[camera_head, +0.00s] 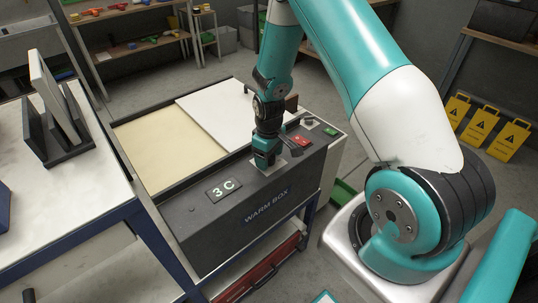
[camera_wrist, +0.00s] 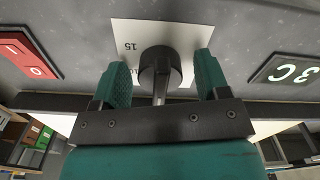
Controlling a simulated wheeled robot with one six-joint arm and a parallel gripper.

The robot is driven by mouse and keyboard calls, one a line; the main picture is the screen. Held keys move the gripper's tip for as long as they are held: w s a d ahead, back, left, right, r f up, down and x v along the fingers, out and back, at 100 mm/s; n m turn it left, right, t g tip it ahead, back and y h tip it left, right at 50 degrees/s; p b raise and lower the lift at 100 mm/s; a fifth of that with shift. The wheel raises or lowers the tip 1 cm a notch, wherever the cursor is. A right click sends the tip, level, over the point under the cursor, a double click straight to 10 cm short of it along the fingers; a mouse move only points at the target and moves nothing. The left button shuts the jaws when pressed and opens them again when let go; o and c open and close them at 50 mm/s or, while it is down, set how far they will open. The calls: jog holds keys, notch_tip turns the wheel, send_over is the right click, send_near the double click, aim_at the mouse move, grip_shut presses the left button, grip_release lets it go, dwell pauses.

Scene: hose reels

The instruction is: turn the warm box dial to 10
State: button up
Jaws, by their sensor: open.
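The warm box (camera_head: 195,238) is a dark grey case with "WARM BOX" on its front. Its dial is a black round knob (camera_wrist: 160,72) on a white scale plate (camera_wrist: 184,36) in the wrist view. The marks "15" and part of "10" show on the plate; other marks are hidden. My gripper (camera_wrist: 161,68) is open, with one teal finger on each side of the knob; I cannot tell whether either touches it. In the head view my gripper (camera_head: 267,156) points down at the panel and hides the knob.
A display (camera_head: 223,189) on the panel reads "3C" and also shows in the wrist view (camera_wrist: 295,77). A red switch (camera_head: 301,140) and a green one (camera_head: 330,131) sit to the right of my gripper. A white lid (camera_head: 218,110) partly covers the box top.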

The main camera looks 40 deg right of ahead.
jog(key=c, duration=0.9)
jog(key=shift+c, duration=0.2)
jog(key=shift+m, duration=0.4)
jog(key=m, duration=0.4)
jog(key=shift+m, duration=0.4)
jog(key=m, duration=0.6)
jog(key=shift+a, duration=0.1)
jog(key=o, duration=0.9)
